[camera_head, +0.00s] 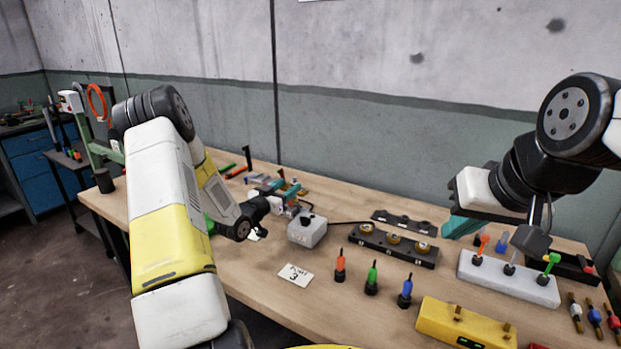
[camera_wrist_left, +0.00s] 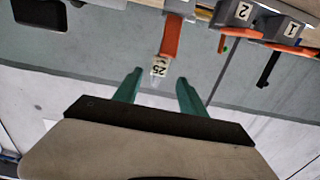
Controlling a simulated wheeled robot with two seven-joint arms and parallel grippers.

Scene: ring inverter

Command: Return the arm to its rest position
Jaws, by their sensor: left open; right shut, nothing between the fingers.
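My left arm enters the head view from the bottom left, bends at a raised elbow and reaches down over the workbench (camera_head: 250,285). My left gripper (camera_head: 285,188) is small and partly hidden among items behind a grey box (camera_head: 307,232). In the left wrist view its two teal fingers (camera_wrist_left: 158,88) stand apart with nothing gripped. My right gripper (camera_head: 462,227) has teal fingers shut and empty, above the bench near a white block (camera_head: 500,284).
A black holder (camera_head: 365,248) with brass parts lies mid-bench. Orange, green and blue upright tools (camera_head: 371,278) stand before it. A yellow block (camera_head: 440,315) is at the front. Numbered grey bins (camera_wrist_left: 235,14) show in the wrist view. A wall (camera_head: 400,140) stands behind the bench.

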